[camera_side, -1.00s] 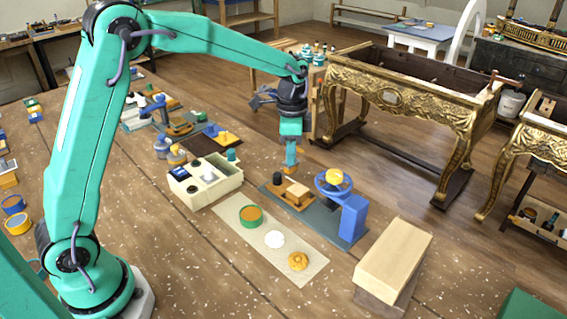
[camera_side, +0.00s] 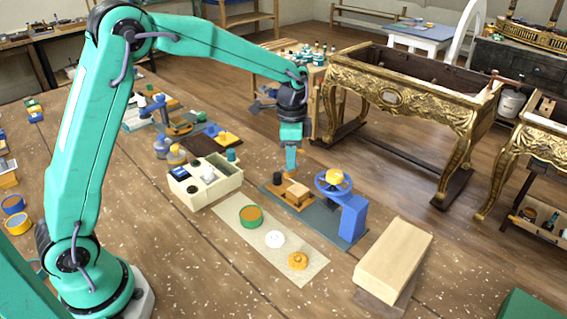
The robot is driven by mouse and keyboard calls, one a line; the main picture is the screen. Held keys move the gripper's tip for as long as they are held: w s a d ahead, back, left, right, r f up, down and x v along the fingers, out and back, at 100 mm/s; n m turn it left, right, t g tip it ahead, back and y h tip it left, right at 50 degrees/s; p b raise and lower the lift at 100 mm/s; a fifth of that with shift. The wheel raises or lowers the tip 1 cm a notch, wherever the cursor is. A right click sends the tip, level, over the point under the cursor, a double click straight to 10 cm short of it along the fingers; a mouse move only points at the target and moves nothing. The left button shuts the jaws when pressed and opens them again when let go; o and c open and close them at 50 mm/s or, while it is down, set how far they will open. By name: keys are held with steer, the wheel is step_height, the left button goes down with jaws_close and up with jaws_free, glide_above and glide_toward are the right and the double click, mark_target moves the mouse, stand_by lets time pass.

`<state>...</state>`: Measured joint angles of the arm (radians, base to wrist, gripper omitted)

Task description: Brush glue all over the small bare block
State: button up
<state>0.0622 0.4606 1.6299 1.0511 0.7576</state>
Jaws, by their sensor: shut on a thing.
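My gripper (camera_side: 291,142) points straight down above the dark blue board (camera_side: 327,221) in the middle of the bench. It is shut on a slim tool, seemingly the brush (camera_side: 291,160), whose lower end is close above the work. The small pale block (camera_side: 297,190) sits on an orange-brown wooden holder (camera_side: 278,195) on that board, just below and slightly right of the tool. I cannot tell whether the tool touches the block or whether glue is on it. A green-rimmed round pot (camera_side: 251,214) with a brown-orange top stands on a pale mat (camera_side: 313,267).
A blue stand with a handwheel (camera_side: 350,215) rises close to the right of the block. A white compartment box (camera_side: 203,185) stands left. A pale wooden block (camera_side: 395,258) is at front right.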

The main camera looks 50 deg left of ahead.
mark_target(290, 176)
steer(key=shift+f, duration=3.2)
jaws_close()
steer(key=shift+w, duration=2.4)
steer(key=shift+s, duration=2.5)
steer(key=shift+d, duration=0.55)
steer(key=shift+w, duration=2.55)
step_height(290, 176, up, 8)
